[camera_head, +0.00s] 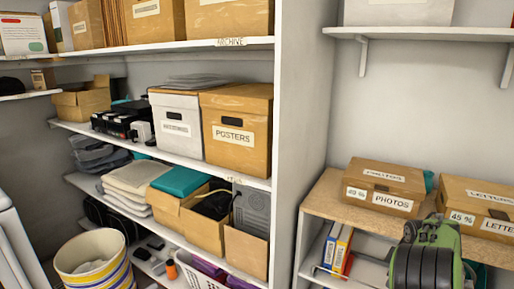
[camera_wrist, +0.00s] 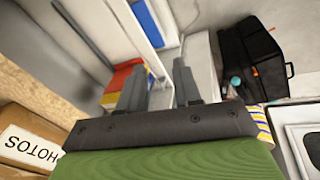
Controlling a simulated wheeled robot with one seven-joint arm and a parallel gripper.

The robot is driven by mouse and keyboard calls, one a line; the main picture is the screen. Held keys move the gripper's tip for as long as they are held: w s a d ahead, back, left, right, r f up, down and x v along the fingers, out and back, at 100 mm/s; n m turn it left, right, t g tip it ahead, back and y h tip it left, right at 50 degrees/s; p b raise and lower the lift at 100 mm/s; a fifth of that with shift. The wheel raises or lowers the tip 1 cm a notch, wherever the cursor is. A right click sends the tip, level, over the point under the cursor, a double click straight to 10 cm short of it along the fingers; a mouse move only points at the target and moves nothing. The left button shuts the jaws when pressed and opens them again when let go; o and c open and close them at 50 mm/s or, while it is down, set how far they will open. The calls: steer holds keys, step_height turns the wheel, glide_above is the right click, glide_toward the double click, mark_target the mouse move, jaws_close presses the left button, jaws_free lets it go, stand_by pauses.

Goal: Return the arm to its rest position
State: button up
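My arm, green and black, shows at the lower right of the head view (camera_head: 425,258), in front of the right shelf unit. My gripper (camera_wrist: 158,76) shows in the wrist view with its two grey fingers apart. Nothing is held between them. The fingertips cannot be made out in the head view. The box labelled PHOTOS (camera_head: 384,187) sits on the wooden shelf, behind and left of my arm. It also shows at the left edge of the wrist view (camera_wrist: 28,150).
The wooden shelf top (camera_head: 325,197) is close to my arm, with a second box (camera_head: 480,205) at right. Binders (camera_head: 338,250) stand below. A white upright panel (camera_head: 305,90) divides the shelving. A striped bin (camera_head: 92,262) and a black case (camera_wrist: 250,60) stand on the floor.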

steer(key=s+a+r+m+t+y+p, duration=0.15)
steer(key=s+a+r, duration=0.25)
steer(key=a+r, duration=0.5)
steer(key=s+a+r+m+t+p, duration=0.1)
steer(key=s+a+r+m+p, duration=0.25)
steer(key=a+r, duration=0.5)
steer(key=s+a+r+m+p, duration=0.1)
steer(key=s+a, duration=0.4)
steer(key=s, duration=0.5)
steer(key=s+a+r+m+p, duration=0.2)
steer(key=s+a+r, duration=0.2)
steer(key=s, duration=0.7)
steer(key=shift+s+a+p, duration=0.2)
steer(key=shift+a+p, duration=0.1)
steer(key=shift+a, duration=0.15)
steer(key=shift+r+h, duration=0.1)
steer(key=shift+h, duration=0.15)
